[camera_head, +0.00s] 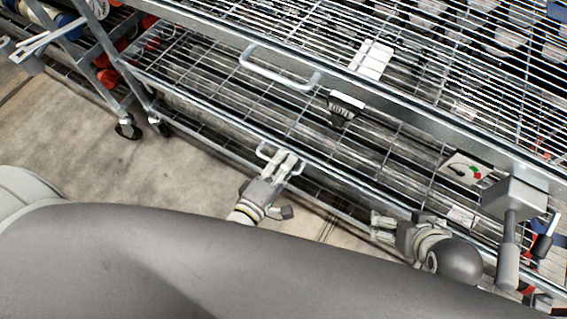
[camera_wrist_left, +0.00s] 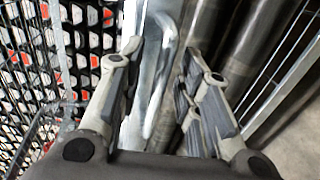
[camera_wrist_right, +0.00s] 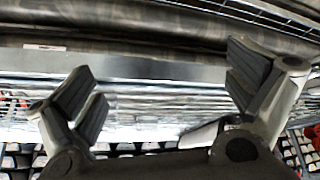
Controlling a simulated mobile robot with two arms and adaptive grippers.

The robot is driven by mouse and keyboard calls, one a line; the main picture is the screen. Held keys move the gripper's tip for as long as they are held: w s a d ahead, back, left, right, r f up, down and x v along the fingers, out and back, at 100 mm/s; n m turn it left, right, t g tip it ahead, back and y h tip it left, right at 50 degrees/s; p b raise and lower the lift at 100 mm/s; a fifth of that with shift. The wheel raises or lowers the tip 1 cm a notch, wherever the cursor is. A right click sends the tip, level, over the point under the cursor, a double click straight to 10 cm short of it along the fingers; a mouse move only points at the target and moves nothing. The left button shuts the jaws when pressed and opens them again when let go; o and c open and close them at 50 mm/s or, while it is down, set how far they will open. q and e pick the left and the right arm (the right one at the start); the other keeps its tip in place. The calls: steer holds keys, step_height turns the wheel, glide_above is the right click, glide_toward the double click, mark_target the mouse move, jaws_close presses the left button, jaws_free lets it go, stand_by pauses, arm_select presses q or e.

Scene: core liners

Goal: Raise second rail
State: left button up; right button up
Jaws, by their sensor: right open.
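A lower metal rail (camera_head: 345,190) runs diagonally along the front of the wire rack, with a loop handle (camera_head: 264,150) on it. My left gripper (camera_head: 284,163) is at this handle. In the left wrist view its fingers (camera_wrist_left: 163,60) are spread, one on each side of the handle (camera_wrist_left: 166,80), with gaps visible. My right gripper (camera_head: 385,226) is further right along the lower rail, at its near side. In the right wrist view its fingers (camera_wrist_right: 160,62) are wide apart, with nothing between them, facing a flat metal rail (camera_wrist_right: 150,68).
A wider upper rail (camera_head: 430,120) with its own loop handle (camera_head: 280,75) lies beyond. A grey box with a lever (camera_head: 512,198) stands at right. Open floor (camera_head: 130,165) is at left.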

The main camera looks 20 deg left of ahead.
arm_select(q)
jaws_close()
steer(key=shift+r, duration=0.2)
step_height(320, 180, up, 3)
steer(key=p, duration=0.3)
steer(key=shift+w+f+p, duration=0.1)
steer(key=shift+f+p, duration=0.05)
steer(key=shift+p, duration=0.2)
step_height(320, 180, up, 2)
steer(key=p, duration=0.3)
steer(key=shift+r, duration=0.3)
arm_select(e)
step_height(320, 180, down, 13)
steer(key=s+g, duration=0.3)
steer(key=shift+d, duration=0.35)
